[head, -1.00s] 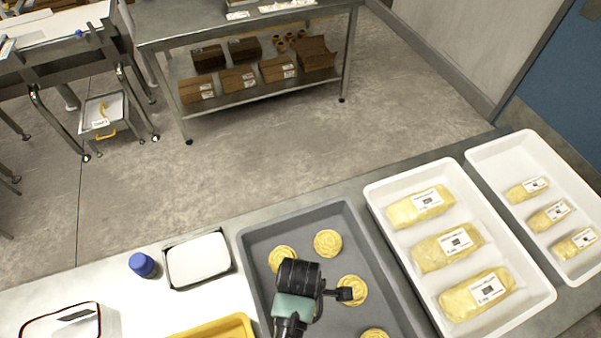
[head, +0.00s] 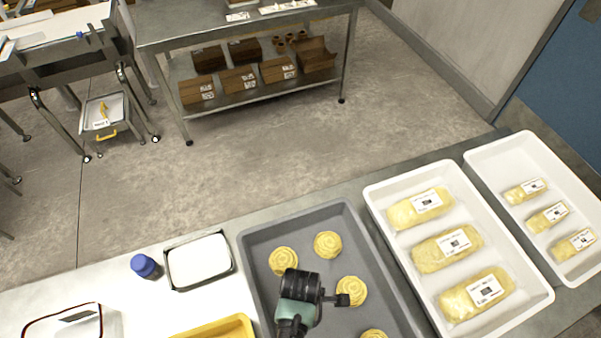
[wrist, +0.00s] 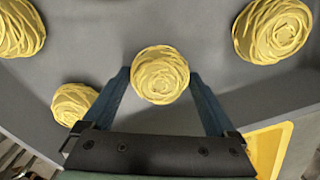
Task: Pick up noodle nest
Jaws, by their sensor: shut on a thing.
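Round, pale yellow noodle nests lie in a grey tray (head: 252,243) in the head view. One nest (head: 327,245) is at the back, another (head: 283,261) is left of it, and one (head: 352,291) is beside my arm. In the wrist view my gripper (wrist: 160,82) is shut on a noodle nest (wrist: 160,75), with one finger at each side of it. Other nests show at the upper left (wrist: 18,28), upper right (wrist: 272,30) and lower left (wrist: 73,103). In the head view my wrist hides the fingertips and the held nest. I cannot tell its height above the tray.
A white tray (head: 374,200) with large yellow packs stands right of the grey tray, and a second white tray (head: 480,163) with smaller packs beyond it. A yellow tray (head: 215,330), a dark-rimmed white container (head: 199,262) and a blue-capped item (head: 144,265) are at left.

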